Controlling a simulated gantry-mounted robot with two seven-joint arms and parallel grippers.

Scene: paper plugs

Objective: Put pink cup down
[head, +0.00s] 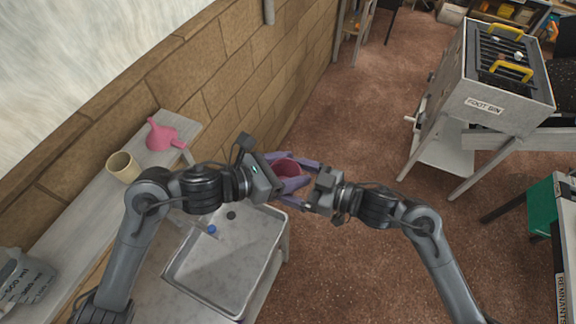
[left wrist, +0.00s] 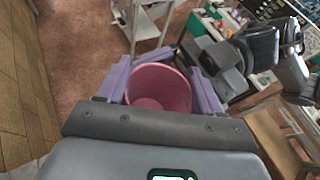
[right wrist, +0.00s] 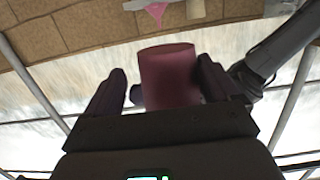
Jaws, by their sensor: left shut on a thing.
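The pink cup (head: 288,167) is held in the air beyond the far end of the sink, its open mouth facing up in the head view. My left gripper (head: 298,175) is shut on it; in the left wrist view the purple fingers flank the pink cup (left wrist: 158,88), which looks empty. My right gripper (head: 291,181) faces it from the right. In the right wrist view its fingers stand apart on either side of the pink cup (right wrist: 168,75), with a clear gap on the left; contact on the right is unclear.
A sink basin (head: 215,270) stands below my left arm. A shelf along the brick wall holds a beige cup (head: 123,167) and a pink funnel-like object (head: 162,134). A box labelled "FOOT BIN" (head: 490,105) is at right. Open floor lies between.

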